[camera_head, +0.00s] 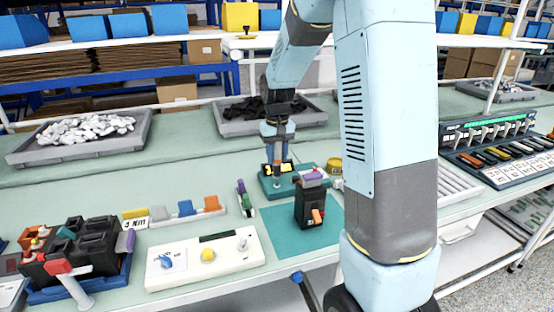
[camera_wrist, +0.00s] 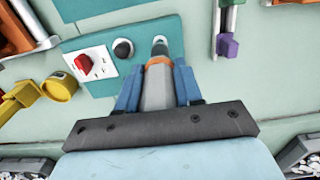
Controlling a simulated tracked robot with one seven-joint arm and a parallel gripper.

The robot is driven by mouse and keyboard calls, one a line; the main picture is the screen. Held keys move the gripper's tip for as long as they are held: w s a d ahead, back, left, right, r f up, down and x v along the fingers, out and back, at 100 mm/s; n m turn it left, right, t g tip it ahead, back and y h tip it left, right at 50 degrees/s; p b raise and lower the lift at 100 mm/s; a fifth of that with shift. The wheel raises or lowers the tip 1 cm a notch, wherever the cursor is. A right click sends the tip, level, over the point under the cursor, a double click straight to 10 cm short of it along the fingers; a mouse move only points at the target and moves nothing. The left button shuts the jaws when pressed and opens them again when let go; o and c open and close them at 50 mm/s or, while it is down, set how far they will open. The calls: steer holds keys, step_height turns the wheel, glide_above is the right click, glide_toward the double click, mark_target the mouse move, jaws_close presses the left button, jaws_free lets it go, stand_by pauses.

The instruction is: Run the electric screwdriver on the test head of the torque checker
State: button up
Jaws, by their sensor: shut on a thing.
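In the wrist view my gripper (camera_wrist: 158,84) has its blue fingers on both sides of the electric screwdriver (camera_wrist: 158,94), a grey body with an orange ring. In the head view my gripper (camera_head: 277,144) points down at the torque checker (camera_head: 265,189), a teal block on the bench. The checker (camera_wrist: 100,84) also shows in the wrist view, with a white panel and red knob (camera_wrist: 84,62) and a black round knob (camera_wrist: 123,48). The screwdriver's front end is over the checker, beside the black knob. The test head is largely hidden; I cannot tell whether the bit touches it.
A black breaker (camera_head: 306,208) with an orange lever stands on a teal mat (camera_head: 276,228) in front of the checker. A white control box (camera_head: 190,272) lies front left. A yellow round object (camera_head: 334,165) is close behind. Grey trays (camera_head: 118,150) stand farther back.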

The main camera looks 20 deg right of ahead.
steer(key=shift+r, duration=1.35)
